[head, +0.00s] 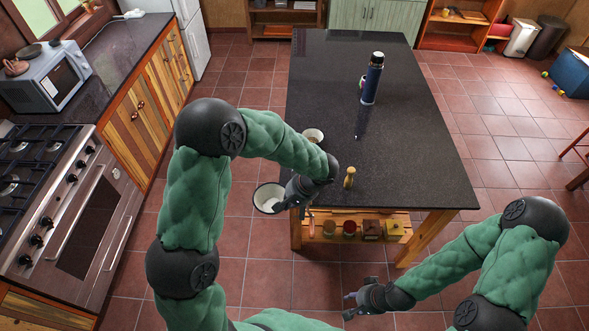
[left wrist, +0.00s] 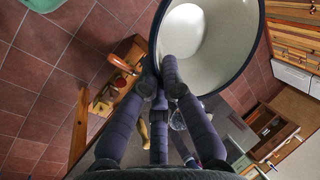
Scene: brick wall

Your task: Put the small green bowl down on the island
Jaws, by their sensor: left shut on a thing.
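My left gripper (head: 290,202) is shut on the rim of a bowl (head: 267,196), which I take as the small green bowl. It shows a white inside and a dark rim; its outside colour is not clear. The bowl hangs beside the island's left edge, over the floor. In the left wrist view the bowl (left wrist: 212,45) is large, with my left fingers (left wrist: 168,75) at its rim. The island (head: 415,150) has a dark speckled top. My right gripper (head: 348,306) is open and empty, in front of the island and low.
On the island stand a dark bottle (head: 373,80), a small wooden mill-like item (head: 349,178) near the front, and another small bowl (head: 313,134) near the left edge, partly behind my arm. Jars (head: 349,229) stand on the shelf below. The island's middle and right are clear.

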